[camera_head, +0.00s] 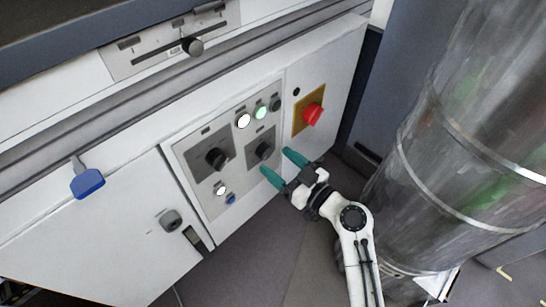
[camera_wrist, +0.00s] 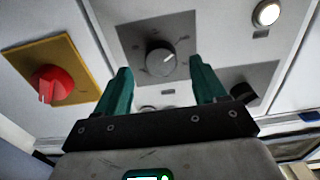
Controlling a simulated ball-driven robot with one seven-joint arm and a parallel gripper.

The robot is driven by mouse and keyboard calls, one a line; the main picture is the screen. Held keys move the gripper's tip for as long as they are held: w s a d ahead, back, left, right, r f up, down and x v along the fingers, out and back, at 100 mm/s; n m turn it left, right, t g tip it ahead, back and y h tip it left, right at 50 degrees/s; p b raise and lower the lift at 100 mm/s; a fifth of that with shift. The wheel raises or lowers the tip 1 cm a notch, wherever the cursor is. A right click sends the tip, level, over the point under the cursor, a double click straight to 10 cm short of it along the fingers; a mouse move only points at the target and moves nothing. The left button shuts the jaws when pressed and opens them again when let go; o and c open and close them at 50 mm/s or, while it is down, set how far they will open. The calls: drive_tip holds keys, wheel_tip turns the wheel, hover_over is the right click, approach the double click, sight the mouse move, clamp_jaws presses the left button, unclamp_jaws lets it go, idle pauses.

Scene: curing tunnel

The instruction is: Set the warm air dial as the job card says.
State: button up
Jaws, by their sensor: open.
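Two black dials sit on grey plates on the control panel in the head view: a left dial (camera_head: 216,158) and a right dial (camera_head: 264,150). I cannot read which is the warm air dial. My gripper (camera_head: 276,162) is open and empty, with its teal fingers pointing at the right dial. In the wrist view the right dial (camera_wrist: 160,58) shows between and beyond the fingertips, apart from them; its white pointer line tilts up to the right. The left dial (camera_wrist: 241,93) is partly hidden behind a finger there. No readable job card shows.
A red switch (camera_head: 312,114) on a yellow plate is right of the dials. Lamps (camera_head: 244,120) sit above them, and a white and a blue button (camera_head: 230,199) below. A slider (camera_head: 192,46) is on the upper panel. A large metal duct (camera_head: 470,130) stands close on the right.

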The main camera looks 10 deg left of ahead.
sight(268, 155)
drive_tip(key=shift+x, duration=1.55)
drive_tip(key=shift+s, duration=0.1)
drive_tip(key=c, duration=1)
